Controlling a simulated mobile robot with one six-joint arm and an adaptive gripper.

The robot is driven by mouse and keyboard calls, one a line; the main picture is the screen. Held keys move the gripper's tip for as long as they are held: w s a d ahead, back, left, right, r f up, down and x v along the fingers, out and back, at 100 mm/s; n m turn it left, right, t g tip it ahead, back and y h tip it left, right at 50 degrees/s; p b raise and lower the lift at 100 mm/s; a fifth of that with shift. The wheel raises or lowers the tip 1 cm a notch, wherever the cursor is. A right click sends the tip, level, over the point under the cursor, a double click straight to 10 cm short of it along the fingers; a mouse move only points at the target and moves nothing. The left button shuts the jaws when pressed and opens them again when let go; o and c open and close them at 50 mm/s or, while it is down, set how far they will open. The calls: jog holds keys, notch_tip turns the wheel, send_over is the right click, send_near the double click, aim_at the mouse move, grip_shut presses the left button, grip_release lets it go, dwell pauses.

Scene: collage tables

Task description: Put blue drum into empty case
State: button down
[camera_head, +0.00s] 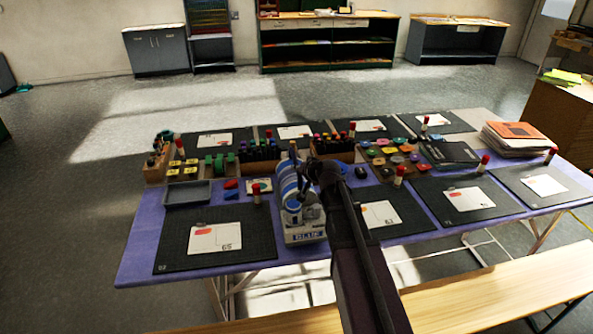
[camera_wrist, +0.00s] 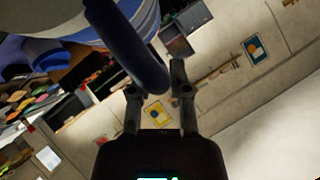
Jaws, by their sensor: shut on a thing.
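The blue drum seems to be the large blue-and-white container with a blue lettered label (camera_head: 303,220), at the front middle of the table. Its curved blue handle shows large in the wrist view (camera_wrist: 138,52). My gripper (camera_head: 320,178) is at the container's right side. In the wrist view my gripper's fingers (camera_wrist: 158,85) are shut on the handle. I cannot tell whether the container's base touches the table. A shallow grey tray (camera_head: 187,203), which looks empty, lies left of the container; it seems to be the case.
The purple-covered table (camera_head: 141,250) holds several black mats, such as the front left one (camera_head: 178,255), with white cards and red-capped sticks. Crates of bottles (camera_head: 333,152) stand behind the container. Colored discs and a paper stack (camera_head: 515,138) lie to the right. A wooden bench (camera_head: 500,290) is in front.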

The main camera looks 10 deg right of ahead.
aim_at(292, 176)
jog(key=shift+f+b, duration=1.45)
jog(key=shift+f, duration=0.2)
jog(key=c, duration=0.6)
grip_release()
jog(key=shift+s+r, duration=0.1)
jog(key=p+v, duration=0.6)
jog(key=v, duration=0.6)
